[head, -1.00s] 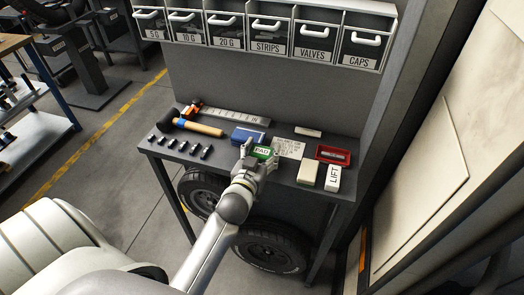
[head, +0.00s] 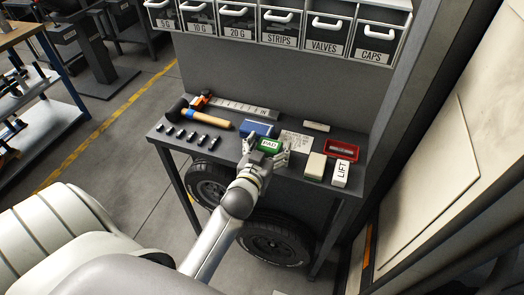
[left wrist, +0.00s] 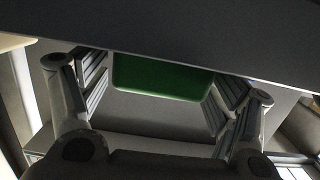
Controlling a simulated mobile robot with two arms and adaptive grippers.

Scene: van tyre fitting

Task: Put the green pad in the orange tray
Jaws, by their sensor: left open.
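The green pad (head: 269,146), with a white label reading PAD, is at the front of the grey bench. My left gripper (head: 267,151) is open at it, one finger on each side. In the left wrist view the green pad (left wrist: 162,77) shows dark green ahead, between the spread fingers, with gaps at both sides. I cannot tell whether the pad touches the bench. My right gripper is not in view.
A blue box (head: 258,129) and a printed sheet (head: 296,142) lie behind. A hammer (head: 205,117) and several small dark parts lie left. Labelled drawers hang above.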

